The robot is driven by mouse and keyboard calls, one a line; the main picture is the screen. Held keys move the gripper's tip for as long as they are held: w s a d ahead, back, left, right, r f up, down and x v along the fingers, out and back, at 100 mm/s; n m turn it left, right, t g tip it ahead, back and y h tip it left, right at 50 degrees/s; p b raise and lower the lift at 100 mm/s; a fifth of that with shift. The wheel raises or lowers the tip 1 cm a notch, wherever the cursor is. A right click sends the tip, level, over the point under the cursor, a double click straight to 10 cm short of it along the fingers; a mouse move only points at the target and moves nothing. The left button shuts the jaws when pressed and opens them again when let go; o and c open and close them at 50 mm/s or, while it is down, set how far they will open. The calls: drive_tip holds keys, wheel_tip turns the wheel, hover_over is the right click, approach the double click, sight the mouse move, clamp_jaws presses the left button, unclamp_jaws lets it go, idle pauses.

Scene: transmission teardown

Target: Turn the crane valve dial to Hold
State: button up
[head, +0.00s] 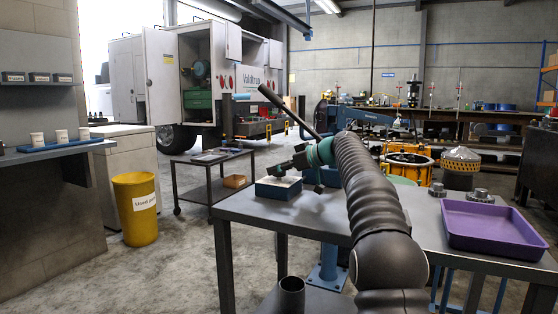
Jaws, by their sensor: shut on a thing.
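My gripper (279,170) is small and dark at the end of my arm, which reaches away over the grey table. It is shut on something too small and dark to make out. It is over or near the light top of a blue box (277,190) at the table's far left corner; I cannot tell if they touch.
The grey table (240,207) carries a purple tray (490,226) at right, with small metal parts behind it. A yellow ring-shaped housing (408,168) is behind the table.

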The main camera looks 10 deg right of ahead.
drive_tip(key=shift+r+n+g+y+p, duration=0.1)
drive_tip(key=shift+n+g+y+p, duration=1)
drive_tip(key=shift+p, duration=1.1)
drive_tip(key=shift+n+g, duration=0.3)
drive_tip(key=shift+g, duration=0.1)
drive_tip(key=shift+f+p, duration=0.2)
drive_tip(key=shift+p, duration=0.1)
drive_tip(key=o, duration=1.2)
drive_tip(key=shift+c, duration=0.2)
drive_tip(key=shift+r, duration=0.1)
drive_tip(key=v, duration=1.1)
drive_tip(key=shift+s+d+r, duration=0.15)
drive_tip(key=shift+d+r, duration=0.1)
drive_tip(key=shift+d, duration=0.05)
drive_tip(key=shift+a, duration=0.1)
